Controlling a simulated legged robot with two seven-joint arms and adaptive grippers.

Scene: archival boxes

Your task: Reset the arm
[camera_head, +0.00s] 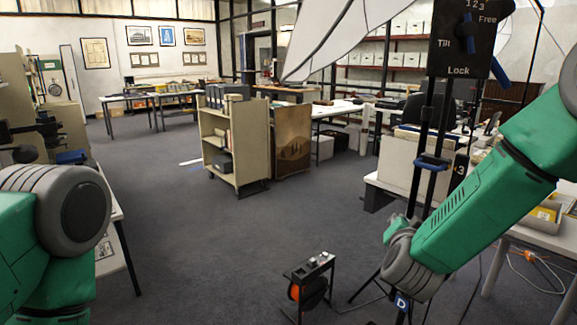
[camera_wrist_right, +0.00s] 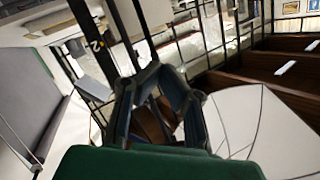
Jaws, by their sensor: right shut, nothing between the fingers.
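My right arm (camera_head: 490,190) is green and grey and crosses the right side of the head view. Its gripper does not show clearly there. In the right wrist view my right gripper (camera_wrist_right: 156,72) is shut, its dark fingers meeting at the tips with nothing between them. My left arm (camera_head: 50,230) shows at the lower left of the head view, and its gripper is out of view.
A black stand with a sign (camera_head: 468,40) is close by my right arm. A cable reel (camera_head: 308,283) stands on the floor. A beige cart (camera_head: 240,150) stands mid-room. A table with a yellow box (camera_head: 545,212) is at right. Carpet is clear centrally.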

